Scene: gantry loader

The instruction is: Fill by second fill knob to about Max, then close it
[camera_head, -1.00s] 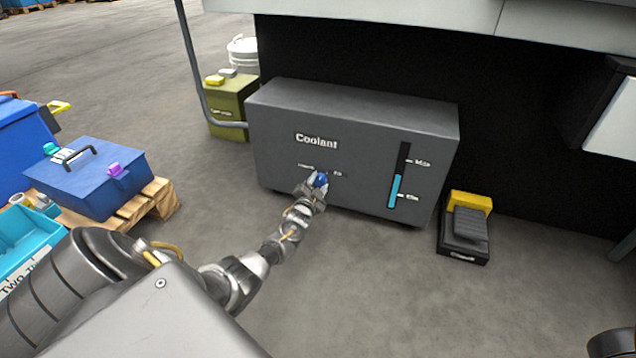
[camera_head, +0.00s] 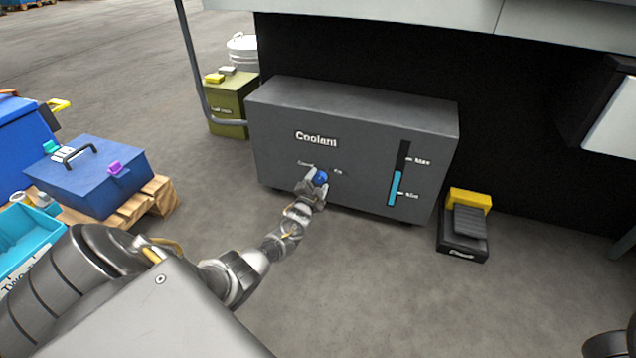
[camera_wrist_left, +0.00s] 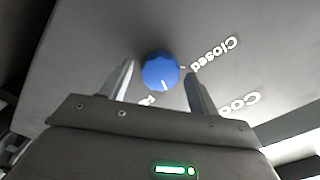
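The dark grey Coolant tank (camera_head: 300,170) stands ahead with a blue knob (camera_head: 321,178) on its front. In the left wrist view the knob (camera_wrist_left: 160,71) bears a white mark near its lower edge, away from the "Closed" label and near a small, hard-to-read label. My left gripper (camera_head: 316,184) is at the knob; its fingers (camera_wrist_left: 159,70) are spread on either side with gaps showing. The gauge (camera_head: 398,173) on the tank shows blue liquid well above the Min mark and a little below the Max mark.
A black and yellow pedal-like unit (camera_head: 466,224) sits on the floor right of the tank. A green box (camera_head: 228,105) stands behind left. A blue case (camera_head: 90,185) lies on a wooden pallet (camera_head: 150,203), beside a teal bin (camera_head: 30,240).

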